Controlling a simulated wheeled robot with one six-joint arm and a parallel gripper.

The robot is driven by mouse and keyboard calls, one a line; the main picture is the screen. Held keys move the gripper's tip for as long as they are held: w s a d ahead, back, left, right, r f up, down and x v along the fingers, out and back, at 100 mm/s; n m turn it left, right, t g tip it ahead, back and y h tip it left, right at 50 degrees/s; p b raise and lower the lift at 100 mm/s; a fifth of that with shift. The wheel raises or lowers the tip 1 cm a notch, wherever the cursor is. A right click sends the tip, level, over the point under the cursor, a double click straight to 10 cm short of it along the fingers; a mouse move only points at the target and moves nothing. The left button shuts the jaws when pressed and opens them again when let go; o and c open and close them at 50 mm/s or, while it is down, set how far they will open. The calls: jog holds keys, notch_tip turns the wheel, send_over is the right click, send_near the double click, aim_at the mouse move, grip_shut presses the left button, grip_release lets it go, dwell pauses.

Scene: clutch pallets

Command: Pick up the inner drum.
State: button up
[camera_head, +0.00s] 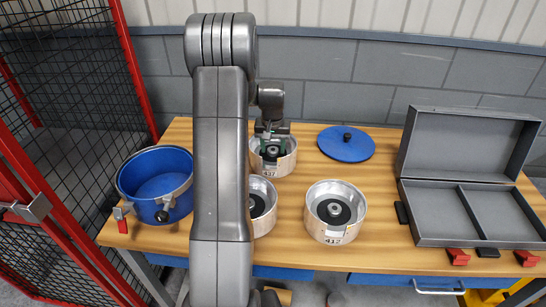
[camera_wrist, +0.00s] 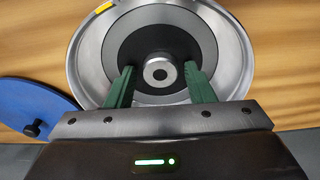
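Three silver drums with dark centres and a raised hub stand on the wooden table. The back one (camera_head: 284,166), labelled 437, is under my gripper (camera_head: 271,138); it fills much of the wrist view (camera_wrist: 228,50). The front right drum (camera_head: 336,228) is labelled 412. The third drum (camera_head: 264,222) is partly hidden behind my arm. The frames do not show which drum is the inner drum.
A blue round pot (camera_head: 150,172) with metal clamps stands at the table's left. A blue lid (camera_head: 346,143) with a black knob lies right of the back drum. An open grey case (camera_head: 468,145) stands at the right. A black mesh fence with red posts borders the left side.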

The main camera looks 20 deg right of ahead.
grip_shut()
jog(key=shift+w+r, duration=0.15)
jog(key=shift+r, duration=0.1)
